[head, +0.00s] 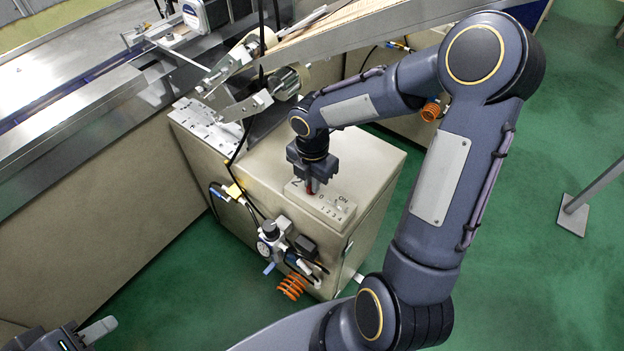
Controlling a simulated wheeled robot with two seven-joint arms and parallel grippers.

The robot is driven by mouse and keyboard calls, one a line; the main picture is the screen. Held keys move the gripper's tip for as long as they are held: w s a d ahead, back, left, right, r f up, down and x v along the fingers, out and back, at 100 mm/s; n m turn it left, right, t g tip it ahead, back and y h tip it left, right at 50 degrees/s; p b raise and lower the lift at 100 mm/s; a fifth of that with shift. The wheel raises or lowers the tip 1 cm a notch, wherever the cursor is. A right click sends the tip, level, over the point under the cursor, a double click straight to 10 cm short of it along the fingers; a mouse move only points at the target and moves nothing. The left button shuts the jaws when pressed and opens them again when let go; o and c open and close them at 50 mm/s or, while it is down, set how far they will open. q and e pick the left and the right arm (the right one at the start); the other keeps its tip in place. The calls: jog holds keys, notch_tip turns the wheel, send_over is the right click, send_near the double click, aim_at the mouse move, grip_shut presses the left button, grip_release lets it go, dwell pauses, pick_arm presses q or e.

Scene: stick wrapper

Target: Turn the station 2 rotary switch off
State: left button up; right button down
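My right gripper (311,187) points down over the panel's left end. A small red part (314,187) shows at its fingertips; the gripper hides most of it, so I cannot tell its setting or whether the fingers grip it. I cannot make out which control is the station 2 rotary switch. My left gripper (85,336) is partly in view at the bottom left corner, away from the cabinet; its finger gap is unclear.
The beige cabinet (375,160) carries rollers (287,83) and a metal bracket at its back left. A pressure regulator (268,232) with hoses and an orange coil (292,286) is on its front. A black cable hangs left of my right gripper.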

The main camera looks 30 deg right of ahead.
jog(key=shift+m, duration=0.3)
jog(key=m+b, duration=0.1)
jog(key=m, duration=0.2)
jog(key=shift+m, duration=0.4)
jog(key=m+b, duration=0.1)
jog(key=m, duration=0.3)
jog(key=shift+m+b, duration=0.3)
jog(key=m+b, duration=0.1)
jog(key=m, duration=0.3)
jog(key=shift+m+b, duration=0.35)
jog(key=shift+m, duration=1.85)
jog(key=c, duration=1.5)
grip_release()
